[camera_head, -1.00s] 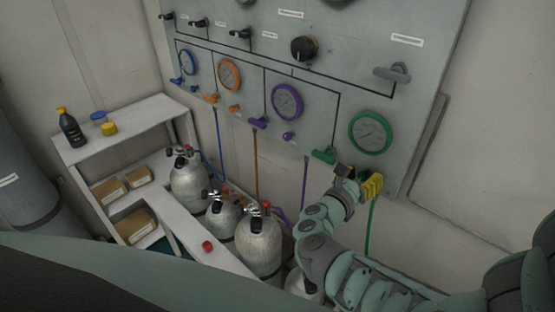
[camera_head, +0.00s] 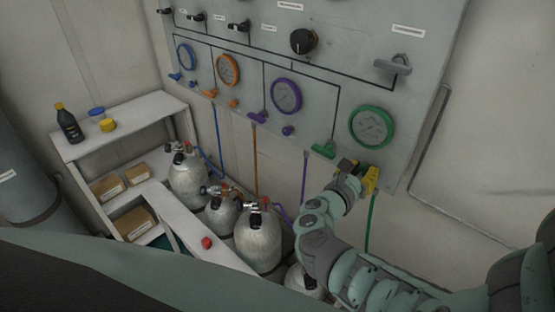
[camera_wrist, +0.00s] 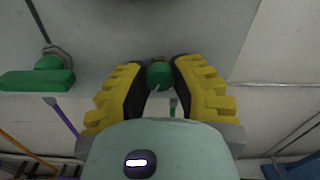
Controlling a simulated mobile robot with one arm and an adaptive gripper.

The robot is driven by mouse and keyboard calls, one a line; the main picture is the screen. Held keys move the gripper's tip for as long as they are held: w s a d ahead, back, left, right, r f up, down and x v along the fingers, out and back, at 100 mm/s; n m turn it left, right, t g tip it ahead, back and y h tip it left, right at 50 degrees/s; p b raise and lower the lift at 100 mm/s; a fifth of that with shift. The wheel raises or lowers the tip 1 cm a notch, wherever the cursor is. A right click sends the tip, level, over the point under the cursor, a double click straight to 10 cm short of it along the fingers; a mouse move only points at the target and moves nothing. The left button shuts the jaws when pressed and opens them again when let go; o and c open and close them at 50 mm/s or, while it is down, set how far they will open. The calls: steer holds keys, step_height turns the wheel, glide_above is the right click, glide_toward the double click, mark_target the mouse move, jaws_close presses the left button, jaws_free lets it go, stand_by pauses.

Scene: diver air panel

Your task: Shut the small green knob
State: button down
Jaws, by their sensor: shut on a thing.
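The small green knob (camera_wrist: 159,74) shows in the wrist view between the tips of my gripper's two yellow-and-black fingers. My gripper (camera_wrist: 160,68) is shut on it, with a finger on each side. In the head view my gripper (camera_head: 360,174) is at the lower edge of the panel, below the green-rimmed gauge (camera_head: 371,127). The knob is hidden behind the fingers there. The larger green handle (camera_head: 323,150) is to the left of my gripper and apart from it; it also shows at the left of the wrist view (camera_wrist: 38,80).
The grey panel (camera_head: 345,75) carries blue, orange and purple gauges to the left, and a grey lever (camera_head: 393,65) above. A purple knob (camera_head: 288,131) is further left. Silver cylinders (camera_head: 260,240) stand below, beside a white shelf (camera_head: 125,125).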

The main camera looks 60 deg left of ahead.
steer(key=m+b, duration=0.1)
steer(key=f+m+b, duration=0.1)
steer(key=m+b, duration=0.1)
steer(key=shift+w, duration=0.1)
steer(key=m+b, duration=0.5)
steer(key=b, duration=0.1)
steer(key=m+b, duration=0.4)
steer(key=b, duration=0.2)
steer(key=m+b, duration=0.4)
steer(key=b, duration=0.1)
steer(key=m+b, duration=0.4)
steer(key=b, duration=0.1)
steer(key=shift+m+b, duration=0.3)
steer(key=shift+b, duration=0.1)
steer(key=m+b, duration=0.3)
steer(key=b, duration=0.1)
steer(key=shift+m+b, duration=0.3)
steer(key=shift+b, duration=0.05)
steer(key=m+b, duration=0.4)
steer(key=shift+r, duration=0.15)
steer(key=shift+r+m+b, duration=0.2)
steer(key=shift+m+b, duration=1.2)
steer(key=shift+b, duration=0.05)
steer(key=shift+r, duration=0.1)
